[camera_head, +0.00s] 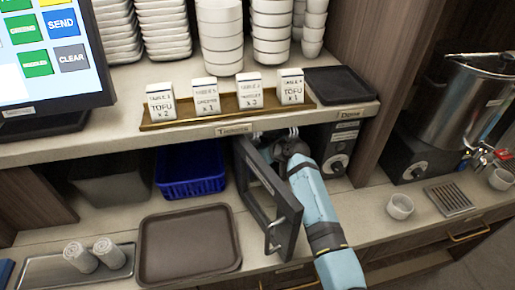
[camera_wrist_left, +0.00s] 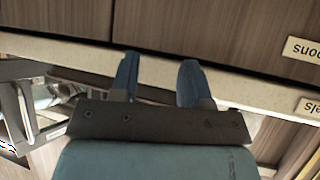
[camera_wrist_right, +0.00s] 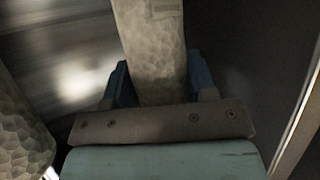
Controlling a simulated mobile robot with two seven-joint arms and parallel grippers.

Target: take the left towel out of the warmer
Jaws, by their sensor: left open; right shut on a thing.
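The warmer (camera_head: 343,150) is a dark box with a knob, under the shelf. Its door (camera_head: 268,200) stands open toward me. My right arm reaches in past the door, and its fingertips are hidden inside in the head view. In the right wrist view my right gripper (camera_wrist_right: 160,85) is shut on a pale, textured rolled towel (camera_wrist_right: 153,50). A second pale towel (camera_wrist_right: 20,125) stands apart at the left edge of that view. My left gripper (camera_wrist_left: 160,80) is open and empty in the left wrist view; it is outside the head view.
Two rolled white towels (camera_head: 95,255) lie on a metal tray (camera_head: 45,270) at the lower left. A brown tray (camera_head: 188,245) lies beside it. A blue basket (camera_head: 190,170) sits under the shelf. A small cup (camera_head: 400,206) stands right of my arm. Order cards (camera_head: 206,96) stand above.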

